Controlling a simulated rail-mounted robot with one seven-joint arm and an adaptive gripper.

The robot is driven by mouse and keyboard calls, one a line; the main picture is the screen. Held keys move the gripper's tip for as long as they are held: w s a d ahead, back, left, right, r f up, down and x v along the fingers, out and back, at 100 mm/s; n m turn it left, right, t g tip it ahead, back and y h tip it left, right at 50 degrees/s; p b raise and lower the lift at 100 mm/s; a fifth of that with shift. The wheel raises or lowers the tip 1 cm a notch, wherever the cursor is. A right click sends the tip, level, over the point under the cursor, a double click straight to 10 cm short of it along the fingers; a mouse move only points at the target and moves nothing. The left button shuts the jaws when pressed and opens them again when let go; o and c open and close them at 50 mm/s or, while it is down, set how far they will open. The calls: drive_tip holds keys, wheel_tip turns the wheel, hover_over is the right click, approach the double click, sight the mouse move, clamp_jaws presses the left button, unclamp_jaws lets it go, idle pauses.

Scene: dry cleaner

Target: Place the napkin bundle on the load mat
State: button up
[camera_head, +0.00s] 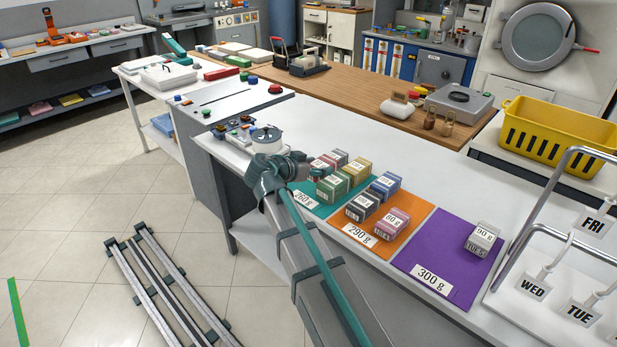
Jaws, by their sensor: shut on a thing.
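My gripper (312,172) is at the left end of the white counter, over the far edge of the teal mat. It is shut on a small napkin bundle, mostly hidden by the gripper and the bundles around it. The teal mat (308,206), labelled 260 g, bears red, green and tan bundles (332,187). The orange mat (392,243), labelled 290 g, bears a blue bundle (385,186), a dark bundle (362,207) and a pink bundle (391,223). The purple mat (438,255), labelled 300 g, bears one grey bundle (484,239) marked 90 g.
A metal rack (545,215) with WED, TUE and FRI tags stands at the right. A yellow basket (560,132) is behind it. A round scale-like device (267,139) stands just behind my gripper. Most of the purple mat is clear.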

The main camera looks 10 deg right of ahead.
drive_tip(key=w+f, duration=0.2)
drive_tip(key=w, duration=0.1)
drive_tip(key=w+f+p, duration=0.1)
drive_tip(key=w+f, duration=0.1)
drive_tip(key=w, duration=0.1)
drive_tip(key=w+f, duration=0.3)
drive_tip(key=w, duration=0.1)
drive_tip(key=shift+a+f+p, duration=0.1)
drive_tip(key=shift+a+p, duration=0.15)
drive_tip(key=shift+p, duration=0.1)
drive_tip(key=shift+w+f, duration=0.5)
drive_tip(key=shift+f, duration=1.55)
drive_tip(key=shift+f, duration=0.15)
drive_tip(key=o, duration=1.2)
drive_tip(key=shift+c, duration=0.2)
drive_tip(key=shift+r+p, duration=0.2)
drive_tip(key=shift+p, duration=0.55)
